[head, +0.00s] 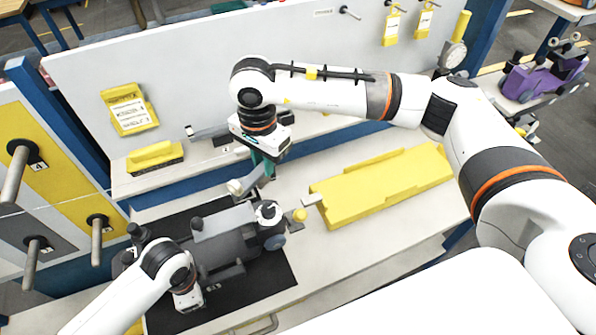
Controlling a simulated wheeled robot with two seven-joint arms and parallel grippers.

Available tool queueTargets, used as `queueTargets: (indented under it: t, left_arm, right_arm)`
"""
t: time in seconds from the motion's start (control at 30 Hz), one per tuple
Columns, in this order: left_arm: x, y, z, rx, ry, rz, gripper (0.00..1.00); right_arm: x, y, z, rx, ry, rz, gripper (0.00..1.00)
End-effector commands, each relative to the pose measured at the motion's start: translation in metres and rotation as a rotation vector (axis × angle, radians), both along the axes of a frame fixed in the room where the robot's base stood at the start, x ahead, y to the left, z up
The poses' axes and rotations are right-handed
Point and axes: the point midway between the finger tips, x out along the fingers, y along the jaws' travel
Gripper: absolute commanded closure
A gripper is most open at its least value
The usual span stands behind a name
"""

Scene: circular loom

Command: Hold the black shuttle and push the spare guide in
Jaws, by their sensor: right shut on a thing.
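The black shuttle (225,241), a dark grey block-like body with rollers and knobs, lies on a black mat (275,285) at the lower left. My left gripper (188,302) is low at the shuttle's near left side; its fingertips are hidden, so I cannot tell if it touches or grips it. My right gripper (264,168) points down just beyond the shuttle's far right end. It is shut on a small grey piece (245,184), which looks like the spare guide. The piece is close to the shuttle's upper right; I cannot tell whether they touch.
A long yellow tray (385,188) lies on the bench right of the shuttle. A yellow-backed brush (155,157) rests on the shelf at the left, below yellow cards (130,108) on the white back panel (200,80). The bench front right is clear.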

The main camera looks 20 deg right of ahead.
Motion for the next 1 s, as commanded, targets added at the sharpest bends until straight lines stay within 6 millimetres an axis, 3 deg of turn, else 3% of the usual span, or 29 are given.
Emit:
queueTargets:
  t: [0.13,0.33,0.57,1.0]
  left_arm:
    - [-0.001,0.001,-0.001,0.004,0.002,-0.003,1.0]
    - [0.0,0.001,-0.001,0.004,0.002,-0.003,1.0]
    - [0.0,0.001,-0.001,0.003,0.001,-0.003,1.0]
    - [0.0,0.001,-0.001,0.003,0.001,-0.002,1.0]
  right_arm:
    - [0.024,0.027,0.002,0.001,0.004,-0.291,1.0]
    - [0.038,0.043,0.004,-0.003,0.008,-0.504,1.0]
    - [0.039,0.045,-0.005,-0.003,0.011,-0.541,1.0]
    - [0.039,0.045,-0.044,-0.003,0.011,-0.538,1.0]
